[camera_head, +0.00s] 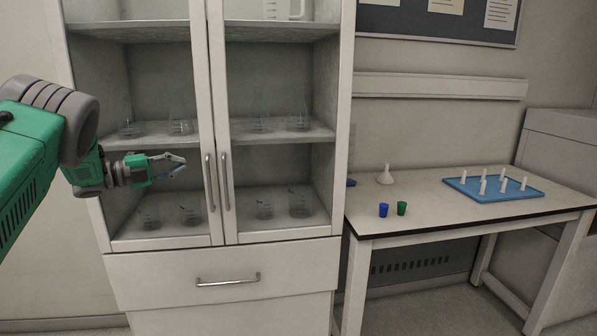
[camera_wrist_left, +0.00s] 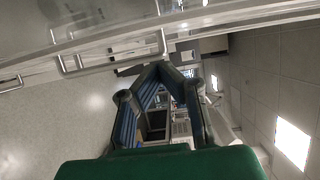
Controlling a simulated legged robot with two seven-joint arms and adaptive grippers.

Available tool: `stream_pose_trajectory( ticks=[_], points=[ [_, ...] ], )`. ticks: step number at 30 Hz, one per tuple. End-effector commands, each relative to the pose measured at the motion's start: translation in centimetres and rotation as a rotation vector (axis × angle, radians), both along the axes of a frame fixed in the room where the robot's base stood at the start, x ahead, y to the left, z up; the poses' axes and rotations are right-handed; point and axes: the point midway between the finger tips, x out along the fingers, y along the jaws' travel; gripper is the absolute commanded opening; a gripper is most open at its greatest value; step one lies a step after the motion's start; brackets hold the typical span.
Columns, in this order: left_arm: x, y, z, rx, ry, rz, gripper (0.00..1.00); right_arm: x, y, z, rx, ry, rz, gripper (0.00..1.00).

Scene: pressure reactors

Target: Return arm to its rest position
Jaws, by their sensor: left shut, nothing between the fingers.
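My left arm (camera_head: 38,140) comes in from the left in the head view, green and grey. My left gripper (camera_head: 178,164) is in front of the left glass door of the white cabinet (camera_head: 345,120), pointing right toward the door handles (camera_head: 216,182). It is shut and holds nothing. In the left wrist view its fingers (camera_wrist_left: 160,72) come together at the tips, with a door handle (camera_wrist_left: 70,64) off to the upper left. My right gripper is in neither view.
Both cabinet doors look closed, with several glass flasks (camera_head: 262,112) behind them. A drawer (camera_head: 228,275) sits below. At right, a table (camera_head: 440,222) carries a funnel (camera_head: 386,176), a blue cup (camera_head: 383,210), a green cup (camera_head: 402,208) and a blue pegged tray (camera_head: 460,187).

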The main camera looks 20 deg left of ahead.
Motion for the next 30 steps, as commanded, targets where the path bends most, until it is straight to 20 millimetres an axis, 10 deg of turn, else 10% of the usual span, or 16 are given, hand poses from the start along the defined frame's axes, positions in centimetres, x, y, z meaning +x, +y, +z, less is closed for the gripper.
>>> stream_pose_trajectory(
  ticks=[7, 16, 23, 30],
  points=[
    [1.0, -1.8, -2.4, -0.1, 0.054, 0.059, 0.0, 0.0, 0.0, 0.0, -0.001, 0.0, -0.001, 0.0],
    [-0.1, -10.4, -19.7, -0.606, 0.479, 0.431, 0.0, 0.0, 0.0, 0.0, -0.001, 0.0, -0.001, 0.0],
    [-9.1, -18.9, -32.2, -0.85, 0.877, 0.748, 0.0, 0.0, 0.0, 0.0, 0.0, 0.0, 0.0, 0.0],
    [-23.7, -26.8, -40.1, -0.94, 1.262, 1.105, 0.0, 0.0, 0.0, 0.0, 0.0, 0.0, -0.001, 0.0]
  ],
)
